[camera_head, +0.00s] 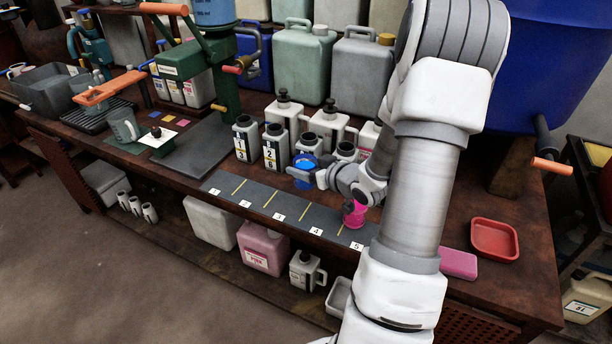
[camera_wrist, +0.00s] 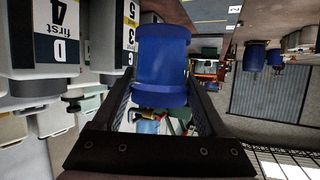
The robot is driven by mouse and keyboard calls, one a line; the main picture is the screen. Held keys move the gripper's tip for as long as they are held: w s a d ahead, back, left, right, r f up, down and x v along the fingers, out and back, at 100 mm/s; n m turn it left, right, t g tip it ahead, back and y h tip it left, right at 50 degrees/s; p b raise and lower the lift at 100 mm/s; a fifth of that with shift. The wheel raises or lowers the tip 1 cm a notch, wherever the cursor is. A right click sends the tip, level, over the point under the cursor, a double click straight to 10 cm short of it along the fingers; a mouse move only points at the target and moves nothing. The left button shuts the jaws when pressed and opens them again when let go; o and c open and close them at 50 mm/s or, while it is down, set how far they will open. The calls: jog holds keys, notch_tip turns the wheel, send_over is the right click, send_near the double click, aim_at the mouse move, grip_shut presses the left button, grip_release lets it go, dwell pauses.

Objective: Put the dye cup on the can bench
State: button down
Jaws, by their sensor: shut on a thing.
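A blue cup (camera_head: 304,172) is in my gripper (camera_head: 316,178), near the numbered strip on the dark wooden bench. In the wrist view the blue cup (camera_wrist: 161,52) sits between the two fingers of my gripper (camera_wrist: 160,84), which is shut on it. Whether its base touches the bench is hard to tell. A pink cup (camera_head: 355,214) stands just below my gripper in the head view, near label 5. The bench (camera_head: 455,205) carries several white cans (camera_head: 277,147) behind the blue cup; two labelled cans (camera_wrist: 58,40) show upside down at the left of the wrist view.
A dark strip (camera_head: 262,197) with labels 1 to 5 runs along the bench's front edge. Large canisters (camera_head: 305,65) stand behind the cans. A red tray (camera_head: 494,239) and a pink block (camera_head: 459,264) lie right of my arm. A green press (camera_head: 190,62) stands left.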

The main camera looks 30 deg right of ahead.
jog(key=shift+f+b, duration=3)
jog(key=shift+f, duration=0.45)
jog(key=shift+f+b, duration=0.35)
jog(key=shift+f, duration=0.1)
grip_release()
jog(key=shift+s, duration=0.1)
jog(key=p+v, duration=0.5)
jog(key=v, duration=1.2)
jog(key=shift+s, duration=0.2)
